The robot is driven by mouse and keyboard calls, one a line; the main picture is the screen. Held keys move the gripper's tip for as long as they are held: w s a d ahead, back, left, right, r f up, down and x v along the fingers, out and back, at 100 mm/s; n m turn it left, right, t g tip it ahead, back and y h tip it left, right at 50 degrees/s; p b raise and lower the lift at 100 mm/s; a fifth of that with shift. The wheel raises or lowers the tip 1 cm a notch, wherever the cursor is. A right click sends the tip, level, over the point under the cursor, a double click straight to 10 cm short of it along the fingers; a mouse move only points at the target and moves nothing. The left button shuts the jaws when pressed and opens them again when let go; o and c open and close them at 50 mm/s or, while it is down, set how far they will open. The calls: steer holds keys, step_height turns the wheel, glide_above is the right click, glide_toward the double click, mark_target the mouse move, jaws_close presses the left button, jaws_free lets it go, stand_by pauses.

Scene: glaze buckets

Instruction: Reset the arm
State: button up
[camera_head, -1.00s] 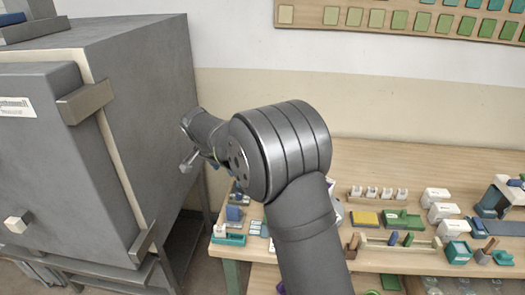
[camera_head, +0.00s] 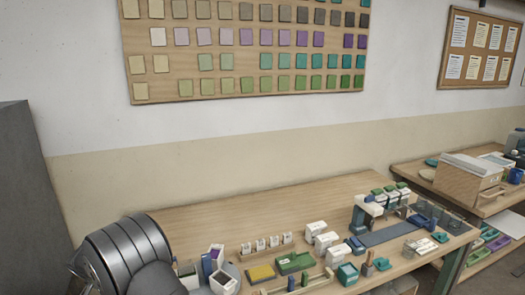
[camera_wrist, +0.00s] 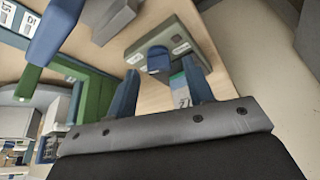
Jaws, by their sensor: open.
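My arm shows in the head view only as a dark grey ribbed joint and link at the lower left corner. My gripper is out of the head view. In the wrist view my gripper (camera_wrist: 161,72) shows two blue fingers standing apart, so it is open. A grey-green device with a blue knob (camera_wrist: 158,60) lies beyond the fingertips. A small white and teal labelled item (camera_wrist: 180,91) shows between the fingers. I cannot tell how near it is, and nothing looks gripped.
A wooden bench (camera_head: 290,200) carries white boxes (camera_head: 326,243), a green block (camera_head: 294,262), a yellow pad (camera_head: 261,273) and a blue-white device (camera_head: 367,211). A grey cabinet edge (camera_head: 20,190) stands at left. A second bench with a wooden box (camera_head: 468,180) stands right. The bench's back strip is clear.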

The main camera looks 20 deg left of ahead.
steer(key=shift+w+f, duration=0.2)
steer(key=shift+f, duration=0.25)
steer(key=v, duration=1.7)
steer(key=x, duration=1.7)
steer(key=shift+f, duration=0.15)
steer(key=shift+n, duration=0.5)
steer(key=n+y, duration=0.1)
steer(key=n, duration=0.2)
steer(key=shift+d+g+y, duration=0.1)
steer(key=shift+g+y, duration=0.2)
steer(key=shift+w+r+n+g+y, duration=0.1)
steer(key=shift+n+g+y, duration=0.3)
steer(key=shift+n, duration=1.1)
steer(key=shift+w+r+n+g+y, duration=0.15)
steer(key=shift+n+g, duration=0.45)
steer(key=shift+n, duration=0.9)
steer(key=shift+v, duration=1.55)
